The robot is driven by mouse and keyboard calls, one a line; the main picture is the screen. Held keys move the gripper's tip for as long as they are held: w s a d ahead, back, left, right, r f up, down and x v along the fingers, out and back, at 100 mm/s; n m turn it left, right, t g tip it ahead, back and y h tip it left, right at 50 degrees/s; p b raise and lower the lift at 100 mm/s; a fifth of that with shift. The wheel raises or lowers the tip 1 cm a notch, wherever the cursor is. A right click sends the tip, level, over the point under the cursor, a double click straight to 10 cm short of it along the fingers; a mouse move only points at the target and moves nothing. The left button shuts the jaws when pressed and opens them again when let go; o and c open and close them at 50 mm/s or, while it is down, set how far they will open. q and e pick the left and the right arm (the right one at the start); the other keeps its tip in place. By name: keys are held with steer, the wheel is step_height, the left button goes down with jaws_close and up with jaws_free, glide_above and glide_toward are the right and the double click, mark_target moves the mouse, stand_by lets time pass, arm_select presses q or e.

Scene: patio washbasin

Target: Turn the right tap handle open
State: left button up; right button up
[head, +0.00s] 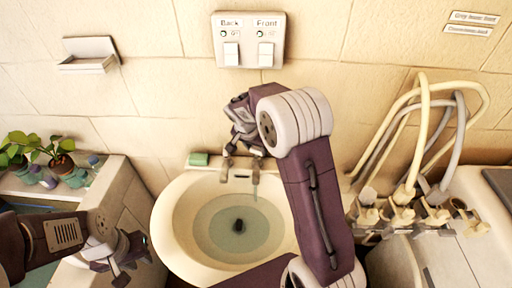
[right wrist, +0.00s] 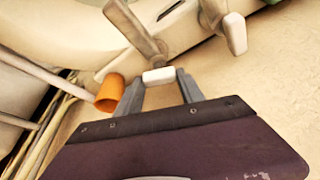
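The right tap handle (right wrist: 158,76), a brownish lever with a pale end, lies between the fingertips of my right gripper (right wrist: 160,80) in the right wrist view. Its pale end fills the gap between both fingers, with no clear space visible. The other tap handle (right wrist: 235,33) stands apart to the right in that view. In the head view my right gripper (head: 246,142) is at the taps behind the washbasin (head: 168,225), and the arm partly hides the handles. My left gripper (head: 128,265) is open and empty at the lower left, away from the basin.
A green soap-like block (head: 198,159) sits on the basin's back left rim. Pale hoses (head: 425,130) and fittings crowd the right side. Potted plants (head: 62,160) stand on the left ledge. A switch panel (head: 248,40) is on the wall.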

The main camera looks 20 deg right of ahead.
steer(key=shift+n, duration=0.8)
steer(key=shift+c, duration=0.4)
steer(key=shift+s+d+r+n+t+y+p, duration=0.15)
steer(key=shift+n+t+y+p, duration=0.35)
steer(key=shift+n, duration=0.8)
steer(key=o, duration=1.4)
steer(key=shift+c, duration=0.2)
steer(key=v, duration=0.8)
steer(key=shift+r, duration=0.35)
